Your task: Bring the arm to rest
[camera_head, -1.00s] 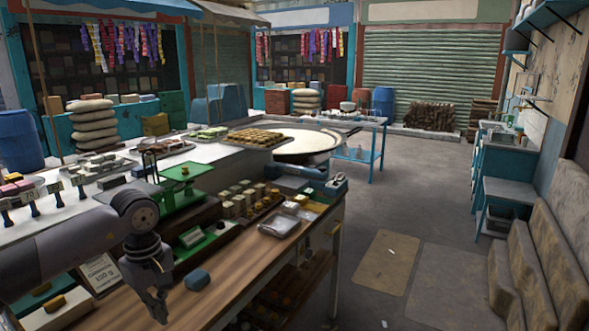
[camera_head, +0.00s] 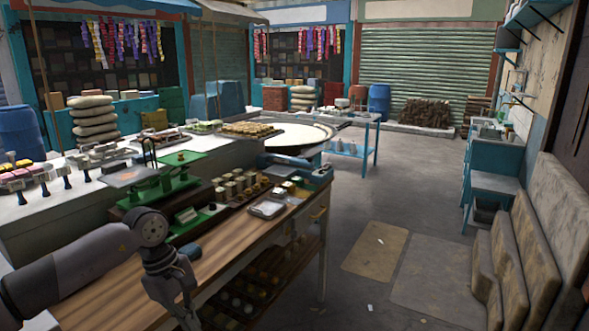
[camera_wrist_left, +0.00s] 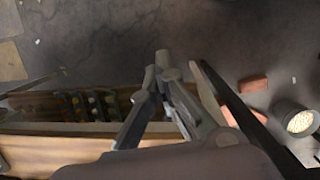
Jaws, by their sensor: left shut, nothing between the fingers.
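My left arm (camera_head: 85,262) comes in from the left of the head view and bends down at its wrist. My left gripper (camera_head: 188,318) points down at the bottom edge of that view, in front of the wooden counter (camera_head: 118,292). In the left wrist view the gripper's fingers (camera_wrist_left: 163,62) meet at their tips, with nothing visible between them. The floor and the counter's shelf of goods show beyond them. My right gripper does not show.
A green scale (camera_head: 165,185) and trays of sweets stand on the counter beyond the arm. Open floor (camera_head: 345,212) lies right of the counter, with stacked sacks or steps (camera_head: 545,235) at the far right.

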